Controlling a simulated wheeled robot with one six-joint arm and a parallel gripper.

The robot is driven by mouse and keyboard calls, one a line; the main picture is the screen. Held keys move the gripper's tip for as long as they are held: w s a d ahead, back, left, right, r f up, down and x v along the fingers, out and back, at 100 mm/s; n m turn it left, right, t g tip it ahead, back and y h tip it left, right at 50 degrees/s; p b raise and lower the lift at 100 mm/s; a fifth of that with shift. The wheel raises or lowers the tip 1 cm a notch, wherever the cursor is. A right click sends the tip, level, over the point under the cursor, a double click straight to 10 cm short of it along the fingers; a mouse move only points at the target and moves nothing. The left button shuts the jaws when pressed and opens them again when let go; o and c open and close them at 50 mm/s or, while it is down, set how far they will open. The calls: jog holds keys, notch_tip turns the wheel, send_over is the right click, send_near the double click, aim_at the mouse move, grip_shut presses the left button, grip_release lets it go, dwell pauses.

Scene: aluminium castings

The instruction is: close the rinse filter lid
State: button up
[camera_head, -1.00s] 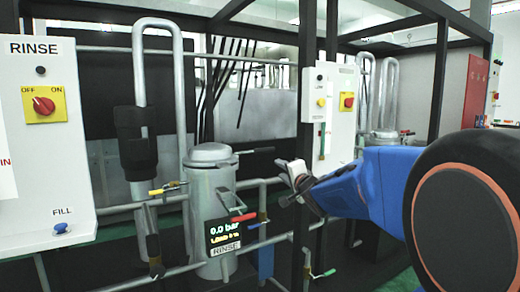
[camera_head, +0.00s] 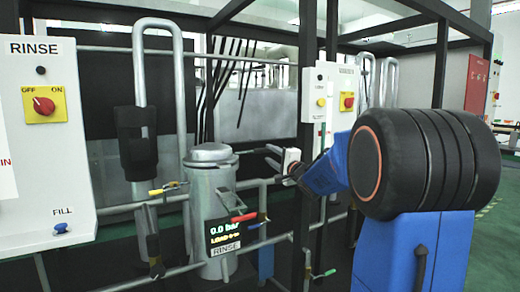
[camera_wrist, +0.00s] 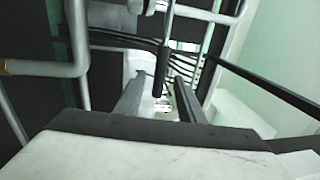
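The rinse filter is a grey upright canister (camera_head: 205,205) with a "RINSE" label and a small display. Its round grey lid (camera_head: 210,153) lies level on top in the head view; I cannot tell whether it is fastened. A dark handle bar (camera_head: 256,150) sticks out from the lid to the right. My gripper (camera_head: 268,155) is just right of the bar's end, fingers pointing left. In the wrist view, my gripper (camera_wrist: 158,82) is open, and a dark-ended bar (camera_wrist: 160,72), apparently the handle, lies between or just beyond the fingertips. It does not look gripped.
A black frame post (camera_head: 306,120) stands close behind my gripper. Grey pipes (camera_head: 180,90) surround the canister. A red-handled valve (camera_head: 243,217) and a yellow-handled valve (camera_head: 168,188) sit lower down. A white switch panel (camera_head: 45,140) is at left.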

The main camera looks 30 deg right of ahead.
jog(key=w+r, duration=0.1)
jog(key=w, duration=0.8)
jog(key=shift+a+r, duration=0.15)
jog(key=shift+r, duration=0.1)
jog(key=shift+w, duration=0.1)
jog(key=shift+c, duration=0.6)
